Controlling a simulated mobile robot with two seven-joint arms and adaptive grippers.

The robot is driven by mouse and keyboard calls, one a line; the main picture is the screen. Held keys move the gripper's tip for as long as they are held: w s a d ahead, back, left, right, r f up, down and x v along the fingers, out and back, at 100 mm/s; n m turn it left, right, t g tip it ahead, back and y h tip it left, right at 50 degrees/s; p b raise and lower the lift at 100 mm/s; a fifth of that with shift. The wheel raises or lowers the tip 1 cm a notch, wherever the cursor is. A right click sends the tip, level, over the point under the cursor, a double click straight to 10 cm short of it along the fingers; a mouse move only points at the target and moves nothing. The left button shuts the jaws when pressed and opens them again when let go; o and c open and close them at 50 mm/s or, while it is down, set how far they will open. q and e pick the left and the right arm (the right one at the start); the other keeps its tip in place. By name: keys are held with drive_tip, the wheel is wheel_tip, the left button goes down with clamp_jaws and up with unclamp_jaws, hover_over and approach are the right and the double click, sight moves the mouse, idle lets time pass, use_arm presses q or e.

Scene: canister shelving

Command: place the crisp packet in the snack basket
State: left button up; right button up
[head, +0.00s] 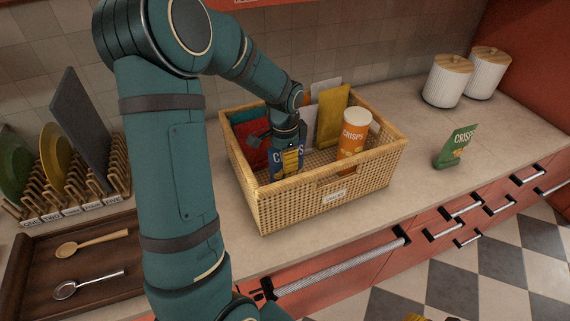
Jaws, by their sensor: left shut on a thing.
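A small yellow and dark part at the bottom edge looks like my right gripper (432,318), mostly cut off.
The basket also holds an orange crisps tube (353,140), a yellow packet (331,116) and a red packet (250,142). Two white lidded canisters (447,84) stand at the back right. A plate rack (90,187) and a spoon tray (105,258) are at left.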

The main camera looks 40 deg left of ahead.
use_arm(q)
wheel_tip(320, 180, down, 2)
drive_tip(key=shift+w+f, duration=0.1)
drive_tip(key=shift+f, duration=0.1)
drive_tip(key=shift+f, duration=0.1)
drive_tip(key=o, duration=1.1)
wheel_tip(320, 180, up, 12)
drive_tip(key=shift+r+p, duration=0.15)
drive_tip(key=shift+p, duration=0.3)
